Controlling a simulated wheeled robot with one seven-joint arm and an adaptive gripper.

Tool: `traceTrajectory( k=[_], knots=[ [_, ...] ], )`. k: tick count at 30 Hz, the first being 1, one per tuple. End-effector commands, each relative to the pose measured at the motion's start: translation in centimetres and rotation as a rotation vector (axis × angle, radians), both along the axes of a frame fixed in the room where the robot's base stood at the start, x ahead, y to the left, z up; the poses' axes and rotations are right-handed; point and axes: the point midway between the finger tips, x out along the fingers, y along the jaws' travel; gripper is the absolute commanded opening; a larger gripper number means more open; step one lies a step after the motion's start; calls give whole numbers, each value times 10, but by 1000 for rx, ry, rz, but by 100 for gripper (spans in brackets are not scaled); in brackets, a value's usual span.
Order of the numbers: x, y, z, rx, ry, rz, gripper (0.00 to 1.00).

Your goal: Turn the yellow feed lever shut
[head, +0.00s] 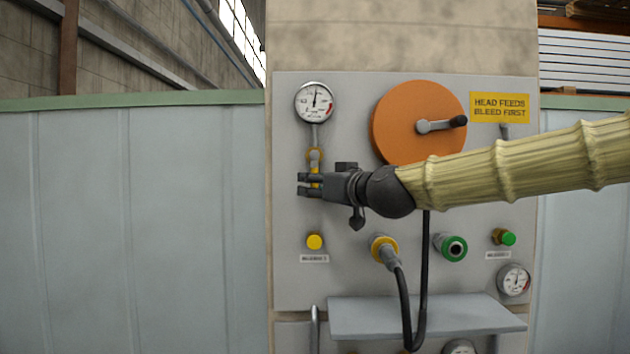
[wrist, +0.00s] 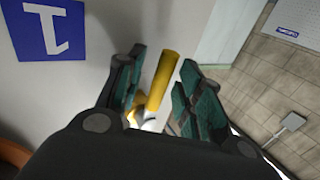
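The yellow feed lever (head: 314,168) is on the grey panel, below the upper-left gauge. It points about straight down, and its lower part is partly hidden by my gripper. My gripper (head: 303,184) reaches in from the right, with its fingers at the lever. In the wrist view the lever (wrist: 163,82) stands between the two finger pads of my gripper (wrist: 165,76). The fingers are apart, with gaps showing beside the lever, so they look open around it rather than shut on it. Whether either pad touches it is hard to tell.
A gauge (head: 315,102) sits above the lever and a yellow button (head: 314,241) below. An orange disc with a crank (head: 412,118) is on the right, above my arm. A black hose (head: 403,300) hangs from a yellow-ringed port. A shelf (head: 420,317) juts out below.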

Motion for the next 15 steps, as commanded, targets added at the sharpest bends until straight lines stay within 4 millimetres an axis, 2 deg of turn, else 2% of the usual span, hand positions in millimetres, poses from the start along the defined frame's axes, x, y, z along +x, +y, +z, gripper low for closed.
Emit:
traceTrajectory(
  k=[11,15],
  knots=[
    [3,2,-1,-1,1,0,36],
    [3,2,-1,-1,1,0,13]
  ],
)
